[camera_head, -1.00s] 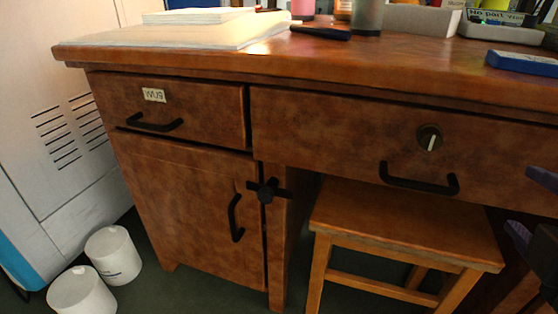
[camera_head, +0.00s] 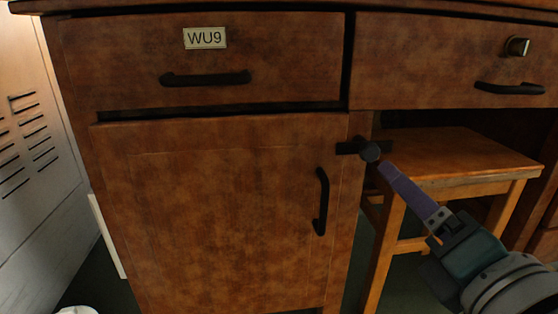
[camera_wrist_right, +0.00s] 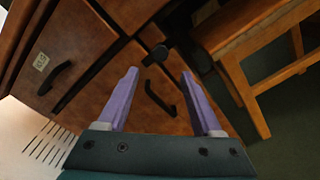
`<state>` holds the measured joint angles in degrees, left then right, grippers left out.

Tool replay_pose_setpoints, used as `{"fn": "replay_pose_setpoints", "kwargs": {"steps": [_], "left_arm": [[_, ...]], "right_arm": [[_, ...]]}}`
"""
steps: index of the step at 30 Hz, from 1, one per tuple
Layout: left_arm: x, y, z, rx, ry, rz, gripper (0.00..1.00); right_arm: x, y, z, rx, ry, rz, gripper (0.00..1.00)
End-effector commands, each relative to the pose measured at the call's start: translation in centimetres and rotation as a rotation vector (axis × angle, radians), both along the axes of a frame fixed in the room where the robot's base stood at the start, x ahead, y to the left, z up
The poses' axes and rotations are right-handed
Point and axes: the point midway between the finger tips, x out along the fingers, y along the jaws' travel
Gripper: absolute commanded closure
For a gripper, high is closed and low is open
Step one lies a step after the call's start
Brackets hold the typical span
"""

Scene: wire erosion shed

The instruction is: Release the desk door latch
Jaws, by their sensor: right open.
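The desk door (camera_head: 220,200) is a brown wooden panel below a drawer, and it looks closed. The black latch (camera_head: 369,151), a bar with a round knob, lies across the door's upper right edge and the desk post. The black door handle (camera_head: 321,201) is just below and left of it. My right gripper (camera_head: 388,170) has purple fingers and comes in from the lower right, its tips close to the knob; I cannot tell if they touch. In the right wrist view its fingers (camera_wrist_right: 158,80) are apart and empty, with the latch (camera_wrist_right: 158,54) beyond, between them. My left gripper is out of view.
A drawer (camera_head: 200,60) labelled WU9 sits above the door. A wooden stool (camera_head: 450,160) stands under the desk right of the latch, close to my right arm. A pale vented cabinet (camera_head: 35,150) is at the left.

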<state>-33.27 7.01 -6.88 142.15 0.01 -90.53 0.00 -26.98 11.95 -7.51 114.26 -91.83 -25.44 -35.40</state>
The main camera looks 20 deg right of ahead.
Motion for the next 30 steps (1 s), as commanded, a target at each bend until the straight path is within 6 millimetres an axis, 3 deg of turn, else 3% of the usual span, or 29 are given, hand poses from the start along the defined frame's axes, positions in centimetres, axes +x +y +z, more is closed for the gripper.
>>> {"fn": "replay_pose_setpoints", "kwargs": {"steps": [6, 13, 26, 30], "left_arm": [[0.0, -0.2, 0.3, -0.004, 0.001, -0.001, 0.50], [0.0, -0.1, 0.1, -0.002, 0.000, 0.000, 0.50], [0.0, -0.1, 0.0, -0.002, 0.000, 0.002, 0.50], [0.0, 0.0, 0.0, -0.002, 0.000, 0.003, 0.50]], "right_arm": [[4.0, -0.9, 0.3, 0.003, -0.004, -0.001, 0.33], [7.3, -1.7, 0.1, 0.003, -0.003, -0.001, 0.33], [8.3, -2.0, 0.1, 0.004, 0.000, -0.001, 0.33], [8.3, -2.0, 0.1, 0.005, 0.000, -0.001, 0.49]]}}
